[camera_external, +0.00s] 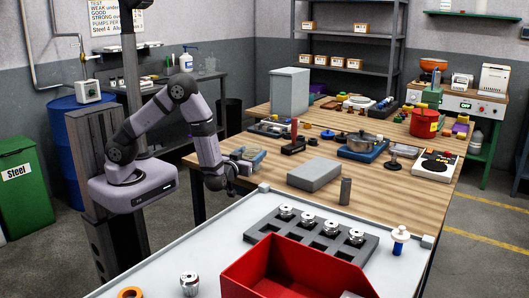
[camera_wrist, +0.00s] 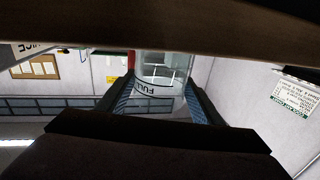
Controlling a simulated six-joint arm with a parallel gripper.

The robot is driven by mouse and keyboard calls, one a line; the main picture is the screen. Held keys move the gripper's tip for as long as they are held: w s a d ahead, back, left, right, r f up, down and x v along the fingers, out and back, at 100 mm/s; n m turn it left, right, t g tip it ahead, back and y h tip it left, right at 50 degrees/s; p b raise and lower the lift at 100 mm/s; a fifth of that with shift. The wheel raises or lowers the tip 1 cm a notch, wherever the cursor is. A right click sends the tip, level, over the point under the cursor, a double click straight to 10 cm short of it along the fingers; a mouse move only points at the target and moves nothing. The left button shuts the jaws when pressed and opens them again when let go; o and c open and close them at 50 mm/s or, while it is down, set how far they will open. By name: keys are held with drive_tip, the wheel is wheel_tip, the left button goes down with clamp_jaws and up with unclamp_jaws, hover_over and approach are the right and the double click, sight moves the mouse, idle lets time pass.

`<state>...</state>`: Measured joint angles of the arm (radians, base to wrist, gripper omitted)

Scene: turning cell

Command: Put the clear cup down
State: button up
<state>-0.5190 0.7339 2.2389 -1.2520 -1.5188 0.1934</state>
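The clear cup (camera_wrist: 164,68) shows in the wrist view between my two fingers, with a dark line and the word FULL upside down on its wall. My gripper (camera_wrist: 163,92) has blue-lined fingers, one along each side of the cup, and appears closed on it. In the external view my gripper (camera_external: 228,177) is low, beside the left edge of the wooden bench (camera_external: 408,205). The cup cannot be clearly told apart there from the clear and grey items beyond the gripper. What is under the cup is hidden.
A grey block (camera_external: 315,175) and a dark cylinder (camera_external: 345,191) stand on the bench right of my gripper. In front, a white table (camera_external: 205,255) holds a grey rack (camera_external: 262,225) with several metal parts and a red bin (camera_external: 300,275). Bare wood shows at the bench's right front.

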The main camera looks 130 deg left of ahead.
drive_tip(key=o, duration=0.3)
drive_tip(key=shift+r, duration=0.1)
drive_tip(key=shift+r, duration=0.2)
drive_tip(key=w+d+b, duration=0.2)
drive_tip(key=d, duration=0.9)
drive_tip(key=shift+w+d, duration=0.15)
drive_tip(key=shift+d, duration=0.25)
drive_tip(key=shift+f, duration=0.1)
